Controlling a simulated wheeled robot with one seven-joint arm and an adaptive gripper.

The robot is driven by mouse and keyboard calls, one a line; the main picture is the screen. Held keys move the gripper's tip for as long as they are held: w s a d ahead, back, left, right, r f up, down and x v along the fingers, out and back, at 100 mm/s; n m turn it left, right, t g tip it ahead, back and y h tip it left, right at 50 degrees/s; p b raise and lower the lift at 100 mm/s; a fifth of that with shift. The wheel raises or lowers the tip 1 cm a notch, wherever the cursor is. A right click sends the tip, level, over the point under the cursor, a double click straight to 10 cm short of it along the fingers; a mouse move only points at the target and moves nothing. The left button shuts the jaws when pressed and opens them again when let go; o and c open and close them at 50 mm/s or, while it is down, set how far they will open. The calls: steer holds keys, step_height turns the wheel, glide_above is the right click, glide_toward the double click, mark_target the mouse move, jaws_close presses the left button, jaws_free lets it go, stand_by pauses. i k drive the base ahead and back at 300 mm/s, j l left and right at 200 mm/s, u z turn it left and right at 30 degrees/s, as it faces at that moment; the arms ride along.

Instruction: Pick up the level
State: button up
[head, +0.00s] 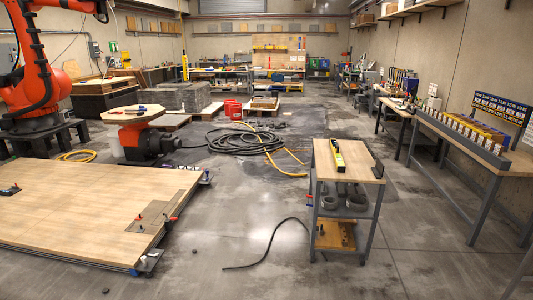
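A yellow level (337,157) with dark parts lies on the wooden top of a small cart (360,171) right of the picture's middle. It lies lengthwise, pointing away from me, near the left side of the top. My gripper is not in this view.
A low wooden platform (90,210) fills the left front, and a large orange robot arm (35,70) stands behind it. Coiled hoses (235,140) lie behind the cart. A black cable (268,247) lies left of it. Workbenches (465,150) line the right wall. Floor in front is mostly clear.

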mark_target(341, 168)
steer(key=i, duration=2.1)
steer(key=i+j+z, duration=0.1)
steer(key=i+z, duration=0.3)
steer(key=i+j+z, duration=0.25)
steer(key=i+z, duration=0.2)
steer(key=i, duration=0.15)
steer(key=i+j+z, duration=0.7)
steer(key=i+j, duration=0.45)
steer(key=j, duration=0.2)
